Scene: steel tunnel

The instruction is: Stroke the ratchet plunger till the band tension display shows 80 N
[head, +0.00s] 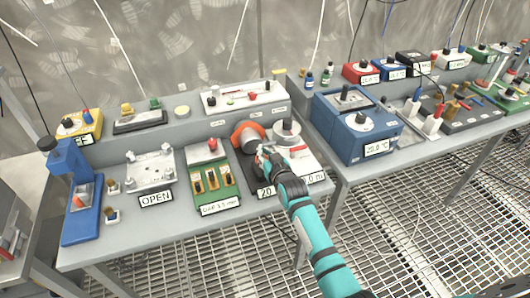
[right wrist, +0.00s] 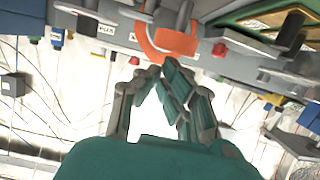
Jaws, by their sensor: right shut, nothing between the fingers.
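The band tension device (head: 308,160) stands on the bench at centre, with a curved orange band (head: 243,128) around a grey drum and a round grey disc (head: 287,128) beside it. The orange band also shows in the right wrist view (right wrist: 175,42). The display (head: 314,177) on its front edge is partly covered by my arm; "20" shows on the left and "0 N" on the right. My right gripper (head: 264,155) is shut and empty, close in front of the drum; contact is unclear. I cannot clearly identify the plunger. My left gripper is out of view.
Left of the device is a green board (head: 226,202) with several yellow blocks, then a fixture labelled OPEN (head: 150,168) and a blue press (head: 68,165). A blue box (head: 345,140) reading 20.0 °C stands to the right. The bench's front strip is mostly clear.

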